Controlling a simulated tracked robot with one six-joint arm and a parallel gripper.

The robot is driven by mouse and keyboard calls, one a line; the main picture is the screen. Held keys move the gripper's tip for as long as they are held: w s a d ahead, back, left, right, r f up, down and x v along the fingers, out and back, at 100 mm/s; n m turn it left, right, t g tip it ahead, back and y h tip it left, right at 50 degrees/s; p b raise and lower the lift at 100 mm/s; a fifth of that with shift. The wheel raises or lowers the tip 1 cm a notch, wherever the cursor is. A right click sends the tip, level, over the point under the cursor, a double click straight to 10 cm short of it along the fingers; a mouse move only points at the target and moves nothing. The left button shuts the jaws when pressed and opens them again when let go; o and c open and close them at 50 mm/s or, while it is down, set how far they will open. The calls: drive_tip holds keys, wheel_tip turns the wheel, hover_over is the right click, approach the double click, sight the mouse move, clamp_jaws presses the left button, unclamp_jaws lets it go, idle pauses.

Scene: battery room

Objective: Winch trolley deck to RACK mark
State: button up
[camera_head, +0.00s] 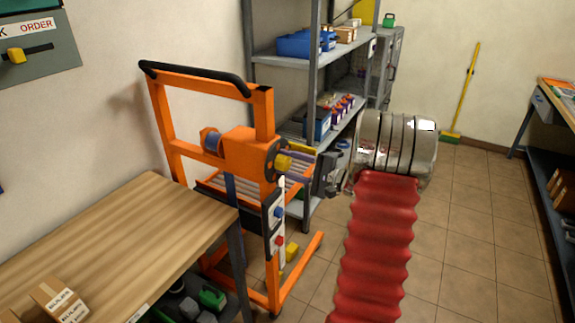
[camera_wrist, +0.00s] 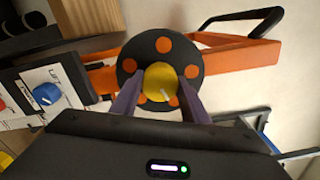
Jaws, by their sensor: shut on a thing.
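The orange winch trolley (camera_head: 262,125) stands between the wooden bench and the shelf rack, with a black push handle on top. Its winch has a round black disc (camera_wrist: 133,62) with orange spots and a yellow knob (camera_wrist: 161,82) at the centre. My gripper (camera_head: 290,164) reaches in from the right at the winch. In the wrist view my gripper (camera_wrist: 160,88) has its two purple fingers on either side of the yellow knob, shut on it. The trolley's deck (camera_head: 213,186) is an orange roller frame, partly hidden by the mast. A panel with a blue mark (camera_head: 278,212) and a red mark (camera_head: 279,240) is on the mast.
A wooden bench (camera_head: 120,235) with a small box stands at the left front. A grey shelf rack (camera_head: 280,58) with bins stands behind the trolley. The tiled floor (camera_head: 470,240) is clear at the right, up to another workbench (camera_head: 545,130). A yellow broom (camera_head: 470,80) leans on the far wall.

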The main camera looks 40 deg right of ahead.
drive_tip(key=n, duration=0.6)
drive_tip(key=shift+a+f+n, duration=0.15)
drive_tip(key=shift+f+n, duration=0.05)
drive_tip(key=shift+n, duration=0.1)
drive_tip(key=n, duration=0.6)
drive_tip(key=shift+f, duration=0.1)
drive_tip(key=n, duration=0.6)
drive_tip(key=shift+n, duration=0.3)
drive_tip(key=n, duration=0.6)
drive_tip(key=o, duration=1.1)
drive_tip(key=shift+c, duration=0.2)
drive_tip(key=shift+r, duration=0.2)
